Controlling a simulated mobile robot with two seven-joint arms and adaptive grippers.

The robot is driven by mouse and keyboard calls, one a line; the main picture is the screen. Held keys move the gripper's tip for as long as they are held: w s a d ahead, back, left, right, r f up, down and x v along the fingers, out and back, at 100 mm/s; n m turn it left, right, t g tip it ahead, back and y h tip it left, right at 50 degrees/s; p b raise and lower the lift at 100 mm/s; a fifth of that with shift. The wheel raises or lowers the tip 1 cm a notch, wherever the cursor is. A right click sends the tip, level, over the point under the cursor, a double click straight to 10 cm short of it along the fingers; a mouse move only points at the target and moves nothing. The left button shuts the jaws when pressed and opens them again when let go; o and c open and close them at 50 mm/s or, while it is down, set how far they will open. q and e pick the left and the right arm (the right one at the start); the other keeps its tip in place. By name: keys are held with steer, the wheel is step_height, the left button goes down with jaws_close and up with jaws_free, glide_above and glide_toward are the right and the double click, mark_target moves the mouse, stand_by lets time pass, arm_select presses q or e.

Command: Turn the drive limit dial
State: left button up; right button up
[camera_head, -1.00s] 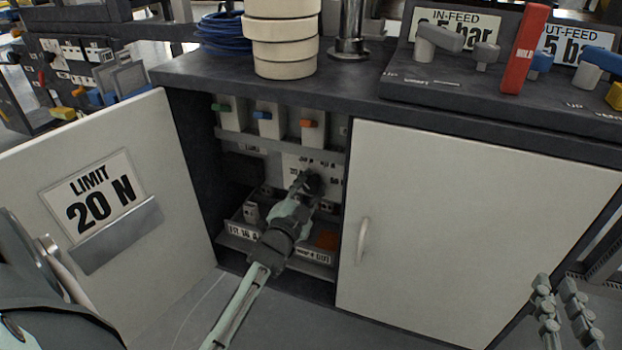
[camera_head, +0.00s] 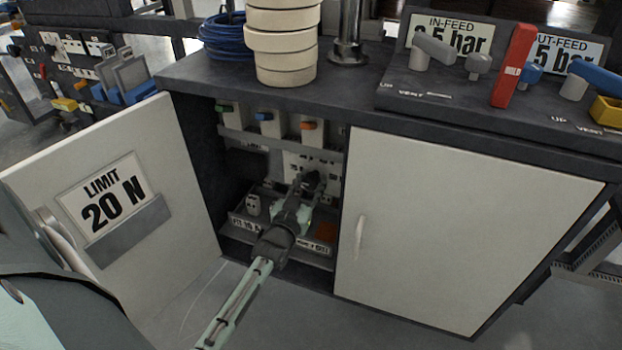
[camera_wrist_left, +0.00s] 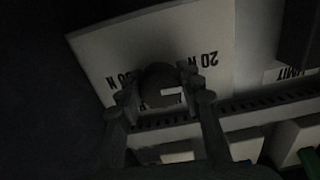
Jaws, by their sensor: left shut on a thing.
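The drive limit dial is a dark round knob (camera_wrist_left: 160,82) with a white mark, on a white scale plate (camera_wrist_left: 105,52) inside the open cabinet. In the left wrist view the plate's lettering is upside down; "20 N" reads to the right of the knob. My left gripper (camera_wrist_left: 160,88) has a finger on each side of the knob and is shut on it. In the head view this gripper (camera_head: 308,186) reaches into the cabinet and mostly hides the dial. A card (camera_head: 106,200) on the open left door reads "LIMIT 20 N". My right gripper is not in view.
The open left door (camera_head: 165,240) stands left of my arm; the closed right door (camera_head: 450,230) is to its right. Switches with green, blue and orange levers (camera_head: 308,125) sit above the dial. A bin tray (camera_head: 253,228) lies below it.

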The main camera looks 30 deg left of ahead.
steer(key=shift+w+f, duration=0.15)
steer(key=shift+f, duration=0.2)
arm_select(q)
steer(key=shift+n, duration=0.3)
steer(key=o, duration=1.2)
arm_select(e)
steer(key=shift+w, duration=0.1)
arm_select(q)
steer(key=shift+s, duration=0.15)
steer(key=v, duration=1.1)
steer(key=shift+s, duration=0.35)
steer(key=shift+f, duration=0.1)
